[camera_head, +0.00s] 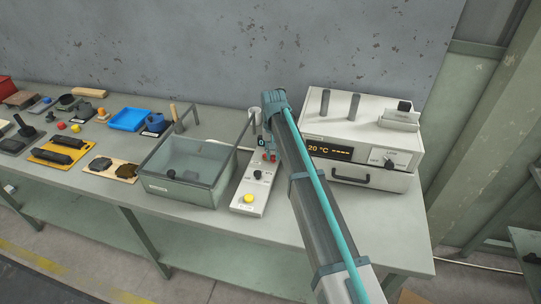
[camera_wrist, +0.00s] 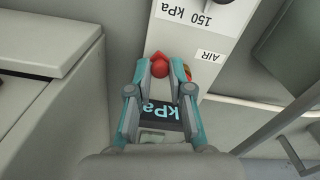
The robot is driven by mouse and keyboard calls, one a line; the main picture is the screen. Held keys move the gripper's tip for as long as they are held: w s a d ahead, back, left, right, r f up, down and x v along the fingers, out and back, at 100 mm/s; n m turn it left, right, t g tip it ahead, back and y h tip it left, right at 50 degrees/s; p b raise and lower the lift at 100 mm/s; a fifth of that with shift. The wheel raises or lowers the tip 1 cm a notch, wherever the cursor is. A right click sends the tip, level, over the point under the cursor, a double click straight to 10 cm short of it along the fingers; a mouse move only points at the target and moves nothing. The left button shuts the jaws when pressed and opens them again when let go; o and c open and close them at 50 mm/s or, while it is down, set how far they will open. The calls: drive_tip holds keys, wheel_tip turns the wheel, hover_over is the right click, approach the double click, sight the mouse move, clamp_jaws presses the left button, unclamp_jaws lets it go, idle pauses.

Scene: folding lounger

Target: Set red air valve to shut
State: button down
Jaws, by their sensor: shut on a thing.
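The red air valve (camera_wrist: 159,67) sits on a pale control panel (camera_wrist: 215,50), beside a label reading AIR in the wrist view. My gripper (camera_wrist: 161,68) is shut on the red valve, with a finger on each side of it. Part of the valve is hidden by the fingers, so its exact setting cannot be told. A dark kPa display (camera_wrist: 160,115) lies behind the fingers.
A glass-walled box (camera_head: 185,190) with a raised frame stands just left of the panel. A white device (camera_head: 365,125) with a 20 °C display and drawer stands to the right. Several trays and tools, including a blue tray (camera_head: 130,121), lie farther left.

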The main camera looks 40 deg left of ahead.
drive_tip(key=n, duration=0.2)
drive_tip(key=w+n, duration=0.1)
drive_tip(key=n, duration=0.1)
drive_tip(key=w+n, duration=0.1)
drive_tip(key=shift+a+n+b, duration=0.15)
drive_tip(key=shift+n+b, duration=0.2)
drive_tip(key=shift+n, duration=0.05)
idle(0.3)
drive_tip(key=c, duration=1.1)
unclamp_jaws()
wheel_tip(320, 180, up, 12)
drive_tip(key=shift+r, duration=0.1)
